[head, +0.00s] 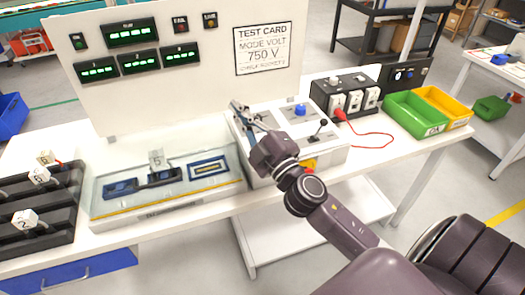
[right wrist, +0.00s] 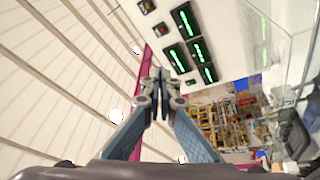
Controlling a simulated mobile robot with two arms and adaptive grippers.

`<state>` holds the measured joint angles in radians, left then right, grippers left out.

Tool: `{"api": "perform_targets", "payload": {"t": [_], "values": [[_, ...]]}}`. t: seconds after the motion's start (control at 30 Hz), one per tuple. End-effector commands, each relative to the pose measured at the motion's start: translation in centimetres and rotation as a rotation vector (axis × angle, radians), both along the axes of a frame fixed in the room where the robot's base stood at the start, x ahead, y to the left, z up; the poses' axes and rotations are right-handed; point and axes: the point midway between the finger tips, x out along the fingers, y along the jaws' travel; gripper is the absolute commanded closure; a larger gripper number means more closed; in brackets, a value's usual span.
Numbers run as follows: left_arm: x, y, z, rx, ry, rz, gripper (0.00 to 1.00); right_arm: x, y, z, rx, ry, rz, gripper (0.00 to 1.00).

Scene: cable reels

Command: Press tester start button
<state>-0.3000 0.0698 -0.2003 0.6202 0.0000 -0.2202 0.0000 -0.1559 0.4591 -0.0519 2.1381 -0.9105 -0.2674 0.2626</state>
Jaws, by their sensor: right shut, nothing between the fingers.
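The tester (head: 325,153) is a white box on the bench with a blue knob (head: 300,110) and a small black lever (head: 319,130) on its top. A red and yellow part (head: 309,164) shows on its front, partly behind my right arm. My right gripper (head: 238,108) is shut and empty over the left part of the tester's top. I cannot tell whether its tips touch it. My arm hides part of the box, and I cannot make out a start button for certain. The closed fingers also show in the right wrist view (right wrist: 160,88). My left gripper is not in view.
A white panel (head: 205,85) with green displays and a test card (head: 263,48) stands behind. A glass-covered fixture (head: 215,188) lies left of the tester. A black socket box (head: 345,85) with a red cable, a green bin (head: 414,112) and a yellow bin (head: 450,98) are right.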

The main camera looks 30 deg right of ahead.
Motion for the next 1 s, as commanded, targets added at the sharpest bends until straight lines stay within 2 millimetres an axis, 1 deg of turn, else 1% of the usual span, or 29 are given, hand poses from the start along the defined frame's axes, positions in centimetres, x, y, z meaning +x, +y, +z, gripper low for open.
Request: {"api": "perform_targets", "payload": {"t": [0.03,0.1,0.2,0.27,0.33,0.4,0.47,0.57,0.67,0.7,0.77,0.8,0.9,1.0], "values": [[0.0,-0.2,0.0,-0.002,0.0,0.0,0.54,0.5,1.0,1.6,-0.084,-0.047,0.048,1.0],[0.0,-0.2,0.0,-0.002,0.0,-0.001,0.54,0.9,2.7,3.1,-0.203,-0.099,0.122,1.0],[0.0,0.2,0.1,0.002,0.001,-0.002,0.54,1.2,5.1,4.1,-0.38,-0.148,0.226,1.0],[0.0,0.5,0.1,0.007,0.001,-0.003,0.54,1.4,6.2,4.1,-0.488,-0.159,0.286,1.0],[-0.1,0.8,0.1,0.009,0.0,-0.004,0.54,1.7,7.3,3.5,-0.616,-0.157,0.354,1.0],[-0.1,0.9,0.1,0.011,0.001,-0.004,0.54,2.0,7.8,2.5,-0.744,-0.138,0.415,1.0],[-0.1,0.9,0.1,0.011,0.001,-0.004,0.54,2.3,7.7,1.3,-0.852,-0.106,0.465,1.0],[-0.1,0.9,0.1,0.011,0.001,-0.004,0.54,2.8,6.6,-1.0,-1.024,-0.024,0.533,1.0],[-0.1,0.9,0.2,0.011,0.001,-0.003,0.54,3.4,4.0,-3.5,-1.183,0.093,0.583,1.0],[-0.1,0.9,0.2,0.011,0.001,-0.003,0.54,3.5,2.6,-4.4,-1.242,0.148,0.598,1.0],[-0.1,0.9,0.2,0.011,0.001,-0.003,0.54,3.7,0.3,-5.6,-1.318,0.237,0.612,1.0],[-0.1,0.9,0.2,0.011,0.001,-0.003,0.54,3.7,-1.3,-6.2,-1.36,0.295,0.619,1.0],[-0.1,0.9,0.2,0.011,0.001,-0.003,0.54,3.5,-4.8,-7.4,-1.435,0.423,0.625,1.0],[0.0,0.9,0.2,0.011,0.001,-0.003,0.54,3.2,-7.3,-7.9,-1.475,0.516,0.623,1.0]]}}
